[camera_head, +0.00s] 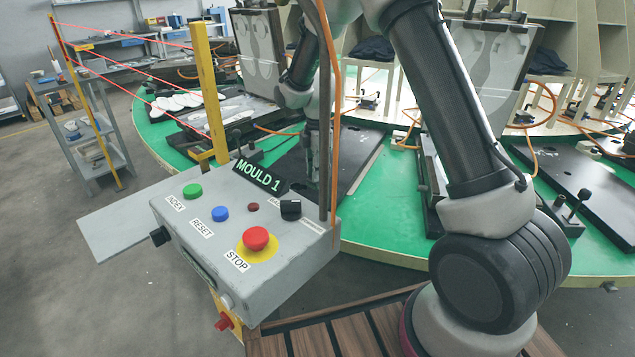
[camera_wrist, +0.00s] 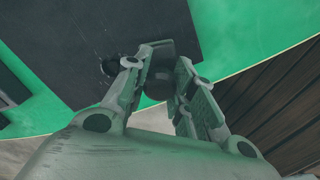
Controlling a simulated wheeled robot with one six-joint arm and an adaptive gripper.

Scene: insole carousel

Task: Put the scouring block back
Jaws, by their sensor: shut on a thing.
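In the wrist view, my gripper (camera_wrist: 165,66) is shut on a small dark block, which I take to be the scouring block (camera_wrist: 160,82). The block sits between the two fingers, dim and hard to make out. Below it in that view lie a black plate and the green carousel top; I cannot tell whether the block touches the plate. In the head view, my gripper (camera_head: 313,165) points down over the carousel, partly hidden behind the grey post and orange cable. The block cannot be made out there.
The grey control box (camera_head: 245,225) labelled MOULD 1, with its buttons, stands in front of my gripper. The green carousel (camera_head: 385,215) carries black plates (camera_head: 350,150), upright moulds (camera_head: 258,45) and orange cables. A yellow post (camera_head: 207,90) with red beams stands left. A grey shelf cart (camera_head: 85,135) is farther left.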

